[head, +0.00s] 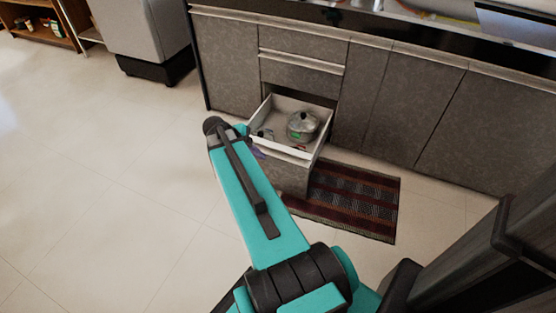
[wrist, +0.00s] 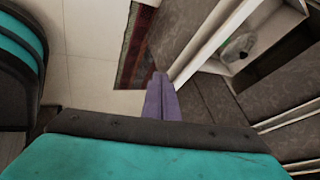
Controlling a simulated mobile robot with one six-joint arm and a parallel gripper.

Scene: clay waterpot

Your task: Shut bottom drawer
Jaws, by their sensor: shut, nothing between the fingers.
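The bottom drawer (head: 290,165) stands pulled out from the grey cabinet. Its front is grey and its inner walls are white. It also shows in the wrist view (wrist: 182,28), with its pale rim running diagonally. A metal pot with a lid (head: 302,126) sits inside and shows in part in the wrist view (wrist: 237,48). My gripper's purple fingers (wrist: 160,82) are together and empty, their tips at the edge of the drawer front in the picture. I cannot tell whether they touch it. In the head view my gripper (head: 258,154) is mostly hidden behind my arm, at the drawer's left front.
Closed drawers (head: 300,62) are above the open one, with closed cabinet doors (head: 420,100) to the right. A striped rug (head: 350,200) lies in front. A grey appliance (head: 145,35) stands at the back left. The tiled floor at left is clear.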

